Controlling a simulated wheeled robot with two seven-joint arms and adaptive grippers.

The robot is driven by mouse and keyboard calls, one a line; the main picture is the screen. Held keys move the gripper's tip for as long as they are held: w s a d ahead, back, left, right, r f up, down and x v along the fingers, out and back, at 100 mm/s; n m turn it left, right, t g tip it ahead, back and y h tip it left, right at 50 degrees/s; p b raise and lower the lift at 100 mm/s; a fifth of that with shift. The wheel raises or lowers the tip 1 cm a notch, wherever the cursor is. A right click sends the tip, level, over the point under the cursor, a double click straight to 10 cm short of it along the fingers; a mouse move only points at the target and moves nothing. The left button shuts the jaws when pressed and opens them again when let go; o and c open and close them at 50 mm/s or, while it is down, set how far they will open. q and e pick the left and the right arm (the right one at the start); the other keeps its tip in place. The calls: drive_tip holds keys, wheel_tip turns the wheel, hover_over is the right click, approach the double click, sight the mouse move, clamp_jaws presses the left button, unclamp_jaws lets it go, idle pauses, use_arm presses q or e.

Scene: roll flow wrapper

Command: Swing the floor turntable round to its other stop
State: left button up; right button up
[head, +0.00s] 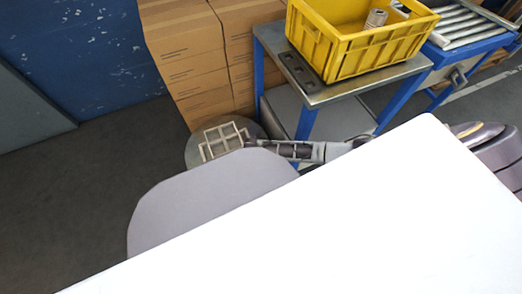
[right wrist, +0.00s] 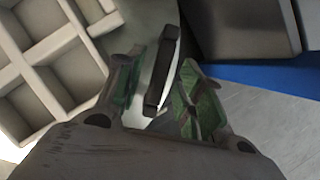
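The floor turntable (head: 192,152) is a round grey disc low on the floor, with a pale beige grid-like rack (head: 222,138) on it. In the right wrist view the beige grid (right wrist: 50,55) fills the left side, and the pale curved turntable surface (right wrist: 152,35) shows beside it. My right gripper (head: 256,143) reaches in from the right at the turntable's edge. In the right wrist view its green-padded fingers (right wrist: 163,65) stand apart, with a dark upright bar (right wrist: 163,75) between them. I cannot tell whether they touch the bar. My left gripper is out of view.
Stacked cardboard boxes (head: 185,50) stand behind the turntable. A blue-legged bench (head: 345,92) holding a yellow crate (head: 350,55) is to its right, near a roller conveyor (head: 465,25). A large white surface hides the lower foreground. The floor (head: 70,190) at left is clear.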

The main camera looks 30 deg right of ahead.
clamp_jaws()
idle(0.3)
